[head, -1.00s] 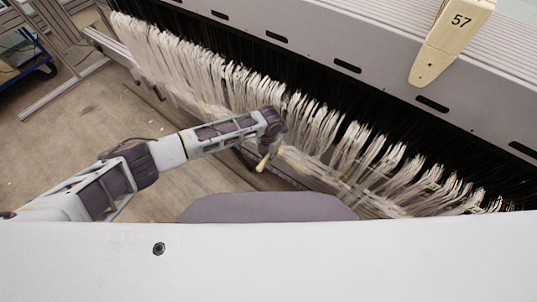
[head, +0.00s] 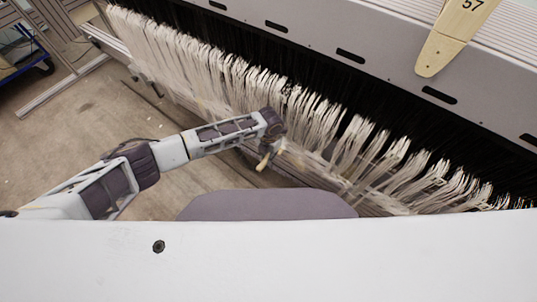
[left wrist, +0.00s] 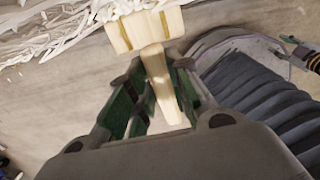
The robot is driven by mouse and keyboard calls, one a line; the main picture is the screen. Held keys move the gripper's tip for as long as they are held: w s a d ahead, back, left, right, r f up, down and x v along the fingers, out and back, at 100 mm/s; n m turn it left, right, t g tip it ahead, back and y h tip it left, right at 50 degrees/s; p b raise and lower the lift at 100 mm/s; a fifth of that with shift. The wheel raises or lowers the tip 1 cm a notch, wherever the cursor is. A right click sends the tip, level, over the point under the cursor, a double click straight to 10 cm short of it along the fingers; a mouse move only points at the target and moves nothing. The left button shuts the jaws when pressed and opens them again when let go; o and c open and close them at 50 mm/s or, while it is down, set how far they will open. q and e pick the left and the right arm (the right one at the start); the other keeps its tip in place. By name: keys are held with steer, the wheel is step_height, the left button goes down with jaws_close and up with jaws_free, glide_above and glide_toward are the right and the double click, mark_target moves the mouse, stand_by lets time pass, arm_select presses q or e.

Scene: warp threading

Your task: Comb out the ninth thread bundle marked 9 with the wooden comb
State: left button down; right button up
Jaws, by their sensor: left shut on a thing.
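My left gripper (head: 269,147) is low in front of the thread row, near the middle of the head view. It is shut on the handle of the wooden comb (head: 262,163). In the left wrist view, the pale comb (left wrist: 146,31) points away from the gripper (left wrist: 160,65), its wide head at the top near white threads (left wrist: 75,22). I cannot tell if the comb touches them. The white thread bundles (head: 315,115) hang in a long diagonal row. No mark 9 is readable, so I cannot tell which bundle is the ninth.
A grey slotted machine beam (head: 330,28) runs behind the threads. A wooden piece marked 57 (head: 452,38) hangs over it at the upper right. A blue cart (head: 22,55) stands at the far left. Concrete floor (head: 85,125) lies clear at the left.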

mark_target(263, 162)
arm_select(q)
steer(key=shift+r, duration=0.1)
steer(key=shift+s+a+p, duration=0.35)
steer(key=shift+s+p, duration=0.2)
steer(key=shift+p, duration=0.3)
steer(key=shift+s+a+p, duration=0.55)
steer(key=shift+s+p, duration=0.15)
steer(key=shift+s, duration=0.05)
steer(key=shift+s+a, duration=0.2)
steer(key=shift+s, duration=0.05)
